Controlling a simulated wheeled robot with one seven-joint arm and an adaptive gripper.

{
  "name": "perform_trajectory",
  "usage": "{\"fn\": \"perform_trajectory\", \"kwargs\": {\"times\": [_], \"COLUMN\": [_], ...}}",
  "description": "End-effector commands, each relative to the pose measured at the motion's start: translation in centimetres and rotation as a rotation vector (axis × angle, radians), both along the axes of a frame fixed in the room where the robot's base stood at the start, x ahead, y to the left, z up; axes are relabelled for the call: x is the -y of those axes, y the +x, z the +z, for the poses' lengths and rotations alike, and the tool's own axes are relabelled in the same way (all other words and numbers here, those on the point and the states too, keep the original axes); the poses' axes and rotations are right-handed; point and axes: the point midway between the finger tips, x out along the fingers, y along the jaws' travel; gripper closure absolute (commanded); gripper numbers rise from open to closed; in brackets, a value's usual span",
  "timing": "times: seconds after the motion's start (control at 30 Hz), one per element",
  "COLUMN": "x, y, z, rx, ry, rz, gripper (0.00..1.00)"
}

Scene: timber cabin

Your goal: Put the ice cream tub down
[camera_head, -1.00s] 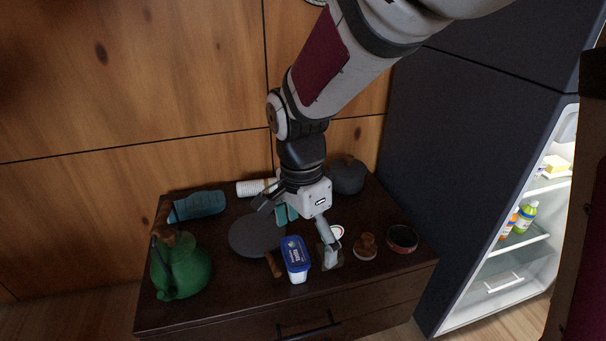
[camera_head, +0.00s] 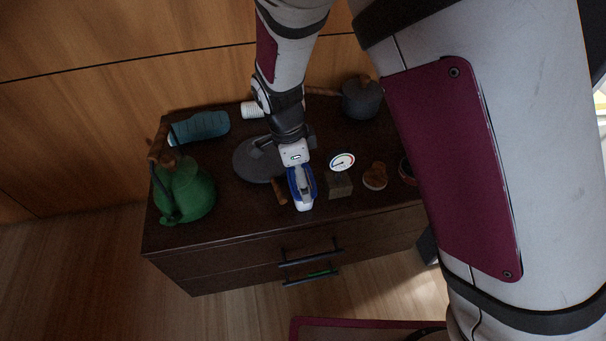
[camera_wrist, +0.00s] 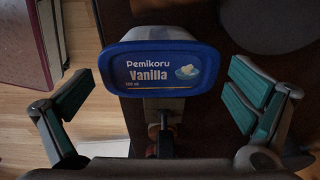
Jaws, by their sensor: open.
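The ice cream tub (camera_head: 305,205) is white with a blue lid and stands on the dark chest top near its front edge. In the wrist view its lid (camera_wrist: 160,62) reads "Pemikoru Vanilla". My gripper (camera_head: 301,181) is right over the tub in the head view and hides part of it. In the wrist view my gripper (camera_wrist: 158,105) is open, with one green-padded finger on each side of the tub and a gap on both sides.
A dark pan (camera_head: 252,160) lies behind the tub, its wooden handle (camera_head: 279,191) close at the left. A dial gauge (camera_head: 341,162), stone block (camera_head: 340,187) and wooden item (camera_head: 375,176) stand to the right. A green kettle (camera_head: 186,192), blue container (camera_head: 200,127) and dark pot (camera_head: 361,99) stand farther off.

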Motion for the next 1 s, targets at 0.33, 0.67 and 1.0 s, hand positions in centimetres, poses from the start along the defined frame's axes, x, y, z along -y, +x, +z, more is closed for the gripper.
{"fn": "perform_trajectory", "kwargs": {"times": [0.33, 0.67, 1.0], "x": [0.5, 0.9, 0.9], "y": [0.1, 0.2, 0.2], "z": [-2.7, -5.9, -5.8], "rx": [-0.001, -0.001, -0.001], "ry": [-0.001, 0.0, 0.0], "rz": [-0.001, 0.0, 0.0], "gripper": [0.01, 0.01, 0.42]}}
